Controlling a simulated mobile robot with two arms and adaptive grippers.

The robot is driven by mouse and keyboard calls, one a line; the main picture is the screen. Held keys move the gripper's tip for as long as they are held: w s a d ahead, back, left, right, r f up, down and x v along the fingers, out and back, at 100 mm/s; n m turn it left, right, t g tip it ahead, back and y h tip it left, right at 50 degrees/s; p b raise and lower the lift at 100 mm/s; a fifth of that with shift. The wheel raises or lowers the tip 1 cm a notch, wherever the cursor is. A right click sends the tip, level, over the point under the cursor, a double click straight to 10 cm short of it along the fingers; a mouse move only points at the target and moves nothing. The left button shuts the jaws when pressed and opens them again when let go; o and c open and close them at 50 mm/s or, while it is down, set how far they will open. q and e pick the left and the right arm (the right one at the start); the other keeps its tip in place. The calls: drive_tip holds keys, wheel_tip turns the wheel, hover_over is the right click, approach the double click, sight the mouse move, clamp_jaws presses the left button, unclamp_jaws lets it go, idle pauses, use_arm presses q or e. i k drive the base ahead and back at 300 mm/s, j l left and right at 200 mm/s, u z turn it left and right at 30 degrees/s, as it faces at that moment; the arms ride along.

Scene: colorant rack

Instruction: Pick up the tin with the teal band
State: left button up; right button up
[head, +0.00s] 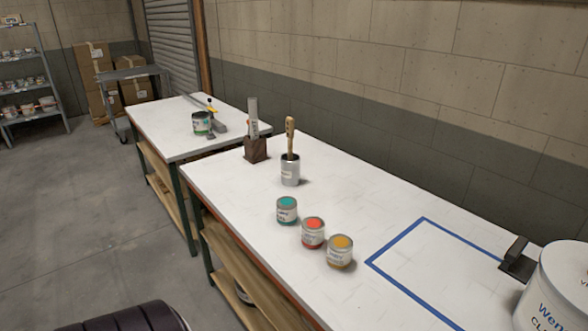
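A tin with a teal top and teal band (287,211) stands upright on the near white workbench. It is the farthest left in a short row with a tin with a red top (313,233) and a tin with a yellow-orange top (340,251). Its sides are clear of the red tin. Another tin (201,123) with a green band stands on the far bench.
A metal can with a brush (290,171) and a wooden block (255,149) stand behind the teal tin. A blue taped outline (425,220) is empty. A dark tool (516,264) and a large white bucket (555,292) are at the right.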

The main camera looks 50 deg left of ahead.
sight(285, 207)
drive_tip(key=u, duration=1.65)
